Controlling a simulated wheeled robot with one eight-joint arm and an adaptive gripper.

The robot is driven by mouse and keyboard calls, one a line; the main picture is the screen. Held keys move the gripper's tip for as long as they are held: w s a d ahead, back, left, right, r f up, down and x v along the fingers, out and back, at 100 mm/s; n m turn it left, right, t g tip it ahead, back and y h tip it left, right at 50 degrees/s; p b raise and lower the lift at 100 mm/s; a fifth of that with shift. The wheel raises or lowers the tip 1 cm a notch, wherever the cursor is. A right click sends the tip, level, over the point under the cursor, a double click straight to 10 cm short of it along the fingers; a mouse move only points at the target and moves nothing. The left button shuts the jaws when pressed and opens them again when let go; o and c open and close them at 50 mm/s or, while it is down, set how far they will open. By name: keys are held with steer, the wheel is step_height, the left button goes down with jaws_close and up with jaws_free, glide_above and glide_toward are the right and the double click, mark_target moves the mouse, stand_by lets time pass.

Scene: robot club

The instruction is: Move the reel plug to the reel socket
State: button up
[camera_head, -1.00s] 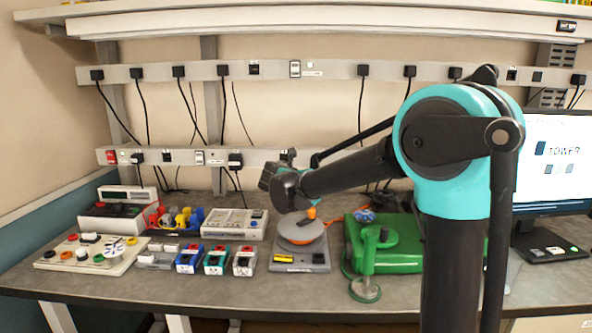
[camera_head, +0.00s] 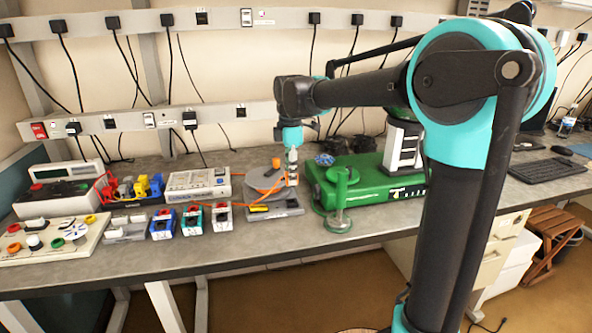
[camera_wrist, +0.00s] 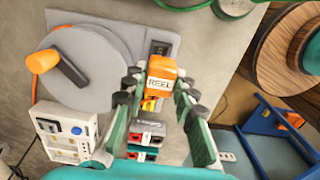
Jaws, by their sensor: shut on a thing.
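The orange reel plug (camera_wrist: 160,84), labelled REEL, is between the two fingers of my gripper (camera_wrist: 158,98), which is shut on it. In the head view my gripper (camera_head: 292,172) points down at the right side of the grey reel (camera_head: 266,180). The reel's disc (camera_wrist: 82,68), with a black crank and orange knob, is left of the plug in the wrist view. A black socket-like block (camera_wrist: 159,48) on the grey reel base (camera_wrist: 166,22) shows just beyond the plug. I cannot tell whether the plug touches it.
A green machine (camera_head: 375,178) with a green stand (camera_head: 340,205) is close on the right. A cream meter box (camera_head: 196,186) and several small coloured modules (camera_head: 191,221) are on the left. An orange cable (camera_head: 232,206) runs left from the reel. The bench front edge is clear.

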steer(key=shift+f, duration=2.55)
steer(key=shift+f, duration=0.85)
stand_by(1.3)
steer(key=o, duration=1.2)
steer(key=shift+c, duration=0.2)
steer(key=shift+r, duration=0.1)
